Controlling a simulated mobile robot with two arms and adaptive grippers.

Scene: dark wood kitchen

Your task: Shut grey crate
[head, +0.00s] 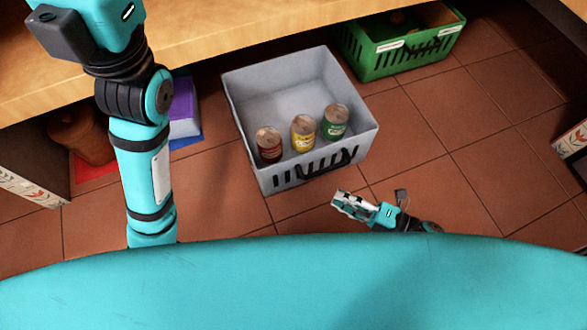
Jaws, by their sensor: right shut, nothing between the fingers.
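The grey crate (239,98) stands on the tiled floor, in the middle of the head view. Its top is open. A dark handle hangs at the slotted front. My right gripper (337,201) is shut and empty, low in front of the crate's right part and apart from it in the picture. My left arm runs down the left side; its gripper does not show.
A green crate (425,58) stands at the back right. A wooden counter (215,35) spans the upper left. Beneath it are a brown pot (80,138) and a purple and blue item (184,110). The floor (480,150) to the right is clear.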

